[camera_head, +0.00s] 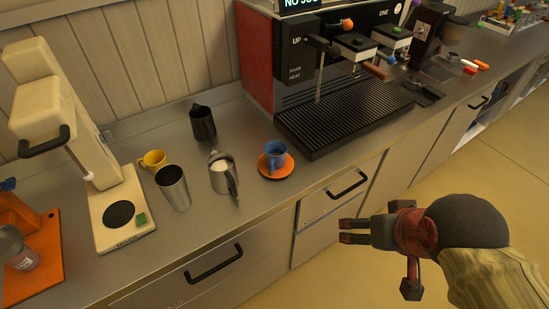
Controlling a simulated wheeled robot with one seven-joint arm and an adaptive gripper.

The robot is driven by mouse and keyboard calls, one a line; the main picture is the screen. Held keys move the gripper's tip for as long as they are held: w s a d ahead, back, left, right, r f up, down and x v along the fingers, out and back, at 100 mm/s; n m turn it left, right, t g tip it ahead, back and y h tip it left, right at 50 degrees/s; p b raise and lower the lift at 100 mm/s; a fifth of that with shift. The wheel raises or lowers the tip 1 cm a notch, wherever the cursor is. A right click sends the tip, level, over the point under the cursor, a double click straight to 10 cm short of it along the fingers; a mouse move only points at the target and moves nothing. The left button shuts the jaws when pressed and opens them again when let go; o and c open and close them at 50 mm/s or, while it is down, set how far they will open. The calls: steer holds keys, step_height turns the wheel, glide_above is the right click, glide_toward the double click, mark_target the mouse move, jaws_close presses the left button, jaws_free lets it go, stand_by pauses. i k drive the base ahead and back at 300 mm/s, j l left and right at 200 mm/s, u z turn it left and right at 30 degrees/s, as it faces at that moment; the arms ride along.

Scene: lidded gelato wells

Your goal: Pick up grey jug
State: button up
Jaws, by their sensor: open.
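The grey jug (221,179) is a metallic pitcher standing upright on the steel counter (236,226). White liquid shows inside it, and its handle faces the front right. My gripper (344,231) is open and empty. It is in front of the drawers, to the right of the jug and well apart from it, with its fingers pointing left. Nothing hides the jug.
A black jug (202,123), a grey metal tumbler (174,189) and a yellow cup (153,160) stand close around the jug. A blue cup (275,155) sits on an orange saucer (266,173) to its right. A cream machine (90,130) stands left, a coffee machine (258,60) behind right.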

mark_target(221, 165)
steer(key=i+l+u, duration=0.1)
steer(key=i+u, duration=0.15)
steer(key=i, duration=0.2)
steer(key=i+l+u, duration=0.25)
steer(key=i, duration=0.2)
steer(key=j+u, duration=0.1)
steer(key=u, duration=1.65)
